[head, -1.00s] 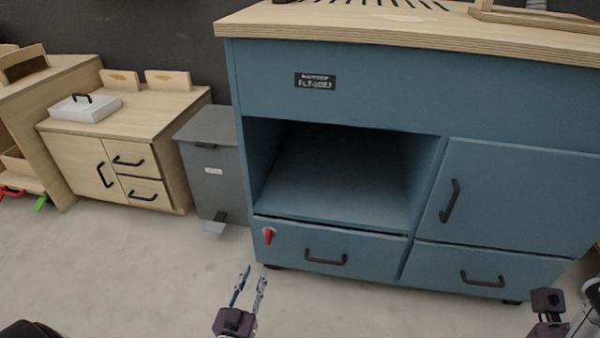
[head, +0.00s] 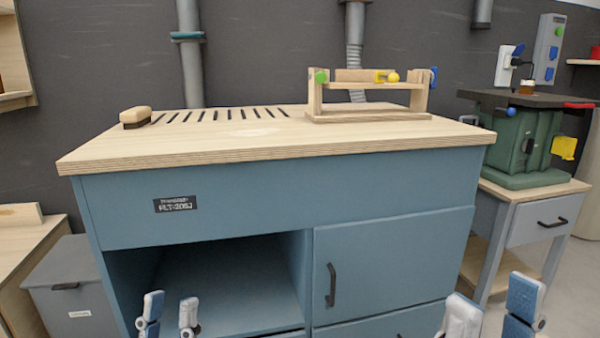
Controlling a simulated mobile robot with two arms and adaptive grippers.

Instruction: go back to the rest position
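My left gripper (head: 168,314) is at the bottom of the head view, in front of the open compartment of the blue cabinet (head: 220,212). Its two fingers are spread with nothing between them. My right gripper (head: 491,316) is at the bottom right, in front of the cabinet's right edge. Its fingers are wide apart and empty. Both grippers show only their finger ends; the rest of both arms is below the frame.
The cabinet's wooden top (head: 230,140) carries a brush (head: 135,117) and a wooden frame (head: 368,95). A green machine (head: 525,140) stands on a side table (head: 540,205) at right. A grey bin (head: 70,285) is at lower left.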

